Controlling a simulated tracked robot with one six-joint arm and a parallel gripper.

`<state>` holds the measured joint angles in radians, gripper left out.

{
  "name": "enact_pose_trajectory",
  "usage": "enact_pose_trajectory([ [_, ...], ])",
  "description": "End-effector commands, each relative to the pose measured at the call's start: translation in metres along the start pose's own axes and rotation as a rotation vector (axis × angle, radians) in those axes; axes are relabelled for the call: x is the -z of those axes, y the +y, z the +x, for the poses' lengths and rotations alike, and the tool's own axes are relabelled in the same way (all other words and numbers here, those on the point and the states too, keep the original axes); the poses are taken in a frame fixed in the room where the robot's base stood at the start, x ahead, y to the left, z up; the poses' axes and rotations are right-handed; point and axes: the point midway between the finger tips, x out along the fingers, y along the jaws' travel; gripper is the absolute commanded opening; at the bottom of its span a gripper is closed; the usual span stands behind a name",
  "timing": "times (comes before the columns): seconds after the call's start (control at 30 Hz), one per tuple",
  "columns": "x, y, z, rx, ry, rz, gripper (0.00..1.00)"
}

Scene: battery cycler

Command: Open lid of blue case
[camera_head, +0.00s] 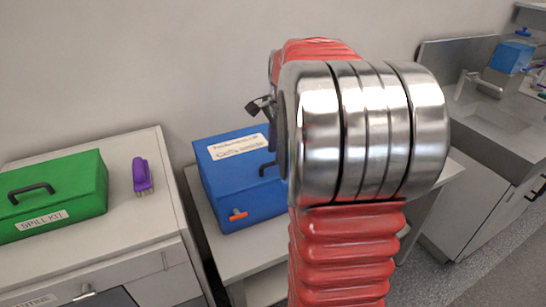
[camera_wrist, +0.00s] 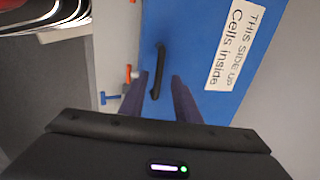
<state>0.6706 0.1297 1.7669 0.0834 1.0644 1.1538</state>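The blue case (camera_head: 232,180) stands on a pale surface, its lid closed. A white label (camera_head: 238,147) lies on top, and an orange latch (camera_head: 238,214) is on its front. Its black handle (camera_head: 268,168) is partly hidden by my arm. In the wrist view the blue lid (camera_wrist: 188,35) fills the middle, with the label reading "Cells inside" and the black handle (camera_wrist: 157,72). My gripper (camera_wrist: 159,78) is open, its two dark fingers apart on either side of the handle in the picture. I cannot tell whether they touch it. The orange latch (camera_wrist: 128,74) is left of the fingers.
A green spill kit (camera_head: 55,195) and a purple tool (camera_head: 141,176) sit on the cabinet at left. My red arm hides the area right of the case. A sink (camera_head: 490,110) and a blue-filled container (camera_head: 512,52) are at the far right. A wall stands behind the case.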

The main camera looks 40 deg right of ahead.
Motion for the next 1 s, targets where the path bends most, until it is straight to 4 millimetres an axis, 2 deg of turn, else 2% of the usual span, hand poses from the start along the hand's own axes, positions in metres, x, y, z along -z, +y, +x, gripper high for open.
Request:
enact_pose_trajectory([
  [0.2,0.000,0.000,0.024,-0.001,-0.001,0.000,0.29],
  [0.57,0.000,0.000,0.028,0.001,0.000,0.000,0.29],
  [1.0,-0.001,-0.001,0.028,0.002,0.000,-0.001,0.00],
])
